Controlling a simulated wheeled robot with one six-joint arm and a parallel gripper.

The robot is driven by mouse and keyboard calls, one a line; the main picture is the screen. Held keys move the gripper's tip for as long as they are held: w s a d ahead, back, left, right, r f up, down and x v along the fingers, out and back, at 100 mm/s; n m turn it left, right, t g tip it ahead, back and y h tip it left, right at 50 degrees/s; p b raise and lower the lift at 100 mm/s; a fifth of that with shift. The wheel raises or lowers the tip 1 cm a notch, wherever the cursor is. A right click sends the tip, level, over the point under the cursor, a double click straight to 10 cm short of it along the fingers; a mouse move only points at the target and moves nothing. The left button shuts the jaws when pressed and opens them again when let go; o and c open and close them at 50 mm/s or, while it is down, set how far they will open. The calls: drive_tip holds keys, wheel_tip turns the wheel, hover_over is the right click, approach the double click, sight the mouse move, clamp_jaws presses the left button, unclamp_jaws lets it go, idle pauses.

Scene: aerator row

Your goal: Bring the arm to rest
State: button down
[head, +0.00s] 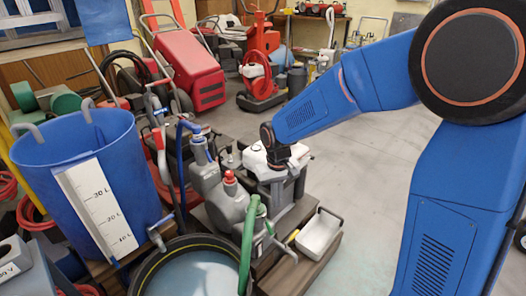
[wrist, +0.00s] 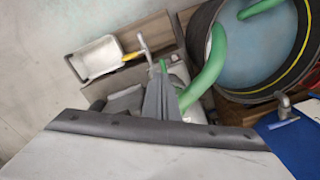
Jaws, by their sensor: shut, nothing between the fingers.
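My blue arm reaches in from the right in the head view and bends down over the middle of the row of equipment. At its end is my gripper (head: 277,200), with a white and dark housing, pointing down above a wooden stand (head: 292,255). In the wrist view its grey fingers (wrist: 162,92) are together with nothing seen between them. The white housing fills the bottom of that view. In the head view the fingertips are small and hard to make out against the clutter.
Close by are a green hose (head: 249,245), a round tub (head: 205,272), grey canisters (head: 207,178) and a white tray (head: 319,234); the tray also shows in the wrist view (wrist: 96,57). A blue measuring bucket (head: 85,150) stands left. Open floor (head: 365,165) lies right of the stand.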

drive_tip(key=s+d+r+m+t, duration=0.1)
drive_tip(key=s+d+r+t, duration=0.1)
drive_tip(key=s+d+r, duration=1)
drive_tip(key=s+d+r+m+t, duration=0.2)
drive_tip(key=s+d, duration=0.7)
drive_tip(key=s, duration=0.4)
drive_tip(key=shift+r+t, duration=0.15)
drive_tip(key=shift+t, duration=0.25)
